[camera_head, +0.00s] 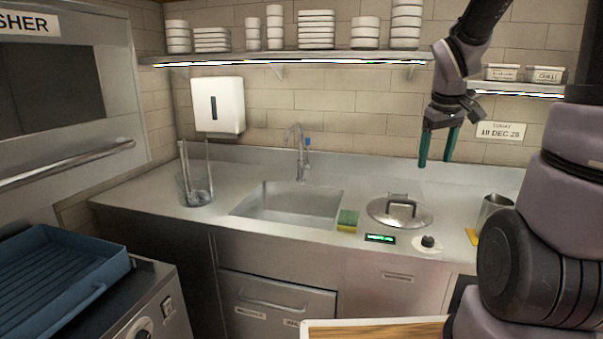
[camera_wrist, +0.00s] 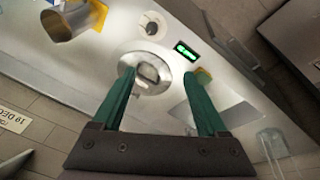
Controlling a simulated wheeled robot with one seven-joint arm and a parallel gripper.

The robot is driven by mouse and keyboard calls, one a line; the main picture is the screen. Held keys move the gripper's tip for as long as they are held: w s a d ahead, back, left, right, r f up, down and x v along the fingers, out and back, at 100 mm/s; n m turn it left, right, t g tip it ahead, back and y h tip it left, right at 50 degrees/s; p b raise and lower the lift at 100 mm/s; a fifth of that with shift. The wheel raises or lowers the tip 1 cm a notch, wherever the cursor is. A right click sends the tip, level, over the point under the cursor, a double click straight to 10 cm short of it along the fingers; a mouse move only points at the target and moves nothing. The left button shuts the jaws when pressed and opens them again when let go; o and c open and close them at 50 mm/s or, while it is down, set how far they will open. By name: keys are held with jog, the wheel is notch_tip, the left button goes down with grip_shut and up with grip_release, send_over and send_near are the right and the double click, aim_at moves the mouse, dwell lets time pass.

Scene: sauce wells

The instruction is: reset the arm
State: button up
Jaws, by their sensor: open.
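My gripper (camera_head: 437,148) has two green fingers that point down, above the counter at the right. The fingers are apart and nothing is between them. In the wrist view my gripper (camera_wrist: 160,85) is also open, with the round metal lid (camera_wrist: 146,72) seen beyond the fingers. The lid (camera_head: 399,211) lies on the steel counter, below and a little left of the gripper, well apart from it.
A sink (camera_head: 290,204) with a faucet (camera_head: 299,152) is left of the lid. A sponge (camera_head: 347,220), a knob (camera_head: 428,241), a metal cup (camera_head: 494,207) and a clear container (camera_head: 196,188) stand on the counter. Shelves (camera_head: 290,57) with dishes run along the wall.

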jog(key=s+a+r+m+t+y, duration=0.3)
jog(key=s+a+r+m, duration=0.3)
jog(key=s+r, duration=0.6)
jog(key=shift+s+a+r+m+t, duration=0.15)
jog(key=shift+s+a+m+t, duration=0.35)
jog(key=shift+s+a, duration=0.55)
jog(key=shift+d, duration=0.1)
